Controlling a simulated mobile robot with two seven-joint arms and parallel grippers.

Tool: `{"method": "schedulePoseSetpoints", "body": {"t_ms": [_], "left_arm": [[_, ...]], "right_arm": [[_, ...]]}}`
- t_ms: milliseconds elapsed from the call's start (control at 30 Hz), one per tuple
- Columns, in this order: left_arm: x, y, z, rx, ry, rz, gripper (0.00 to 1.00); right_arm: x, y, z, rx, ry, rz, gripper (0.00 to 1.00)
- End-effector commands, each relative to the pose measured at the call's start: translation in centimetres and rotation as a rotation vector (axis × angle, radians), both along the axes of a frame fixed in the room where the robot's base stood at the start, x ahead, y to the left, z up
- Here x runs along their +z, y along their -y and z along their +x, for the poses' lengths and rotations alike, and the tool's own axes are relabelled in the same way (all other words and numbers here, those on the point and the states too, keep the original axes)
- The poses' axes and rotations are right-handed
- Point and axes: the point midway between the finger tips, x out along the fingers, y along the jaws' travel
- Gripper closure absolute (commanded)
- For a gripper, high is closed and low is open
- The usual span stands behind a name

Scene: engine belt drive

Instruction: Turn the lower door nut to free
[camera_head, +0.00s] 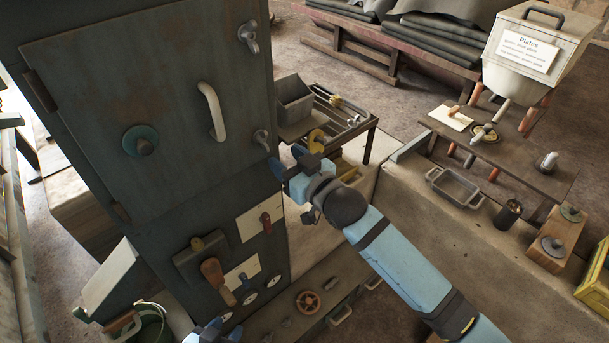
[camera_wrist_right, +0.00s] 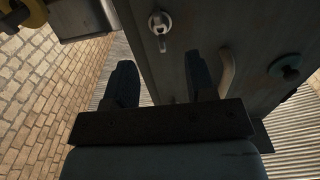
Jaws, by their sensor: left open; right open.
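The lower door nut (camera_head: 261,138), a grey winged nut, sits on the right edge of the dark cabinet door (camera_head: 90,90). A similar upper nut (camera_head: 248,36) is higher on that edge. My right gripper (camera_head: 287,160) is open and empty, just right of and slightly below the lower nut, apart from it as far as I can tell. In the right wrist view, a winged nut (camera_wrist_right: 158,24), apparently the lower one, lies beyond the gap between the open fingers (camera_wrist_right: 160,68). My left gripper (camera_head: 215,330) is only partly in view at the bottom edge.
A white door handle (camera_head: 211,111) and a green round knob (camera_head: 140,141) stand out from the door. A small metal table (camera_head: 350,128) with a grey bin (camera_head: 293,98) and a yellow part (camera_head: 318,139) stands close behind my right gripper. Levers (camera_head: 217,280) project from the cabinet below.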

Motion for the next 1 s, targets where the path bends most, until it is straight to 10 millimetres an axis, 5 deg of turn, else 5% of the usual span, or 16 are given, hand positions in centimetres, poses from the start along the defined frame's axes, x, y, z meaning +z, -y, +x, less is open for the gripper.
{"method": "schedulePoseSetpoints", "body": {"t_ms": [333, 1000], "left_arm": [[-0.8, 0.3, 0.2, -0.008, 0.003, -0.004, 0.57], [-0.7, 0.1, 0.2, -0.005, 0.006, 0.000, 0.57]], "right_arm": [[-0.1, 3.9, -3.8, 0.000, -0.001, 0.000, 0.49], [0.1, 4.2, -4.2, 0.000, -0.001, 0.001, 0.49]]}}
